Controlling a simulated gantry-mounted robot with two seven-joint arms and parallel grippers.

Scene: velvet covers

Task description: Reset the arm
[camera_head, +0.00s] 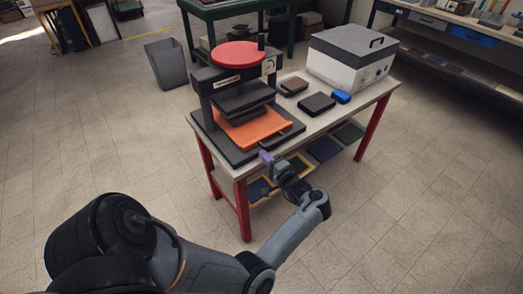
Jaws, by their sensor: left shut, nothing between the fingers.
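My left arm comes in from the lower left and reaches to the near side of a red-legged table (326,120). My left gripper (268,160) is shut and empty, just in front of the near edge of the press. The press (215,89) is dark, with a round red top (238,55) and an orange sheet (258,130) on its lower plate. The gripper's fingertips are small here, and I cannot tell whether they touch the press. My right gripper is out of view.
Small dark and brown blocks (317,104), a blue item (341,96) and a grey-lidded white box (345,75) stand on the table. Flat coloured pieces (323,149) lie on its lower shelf. A grey bin (166,64) stands behind. The floor at right is clear.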

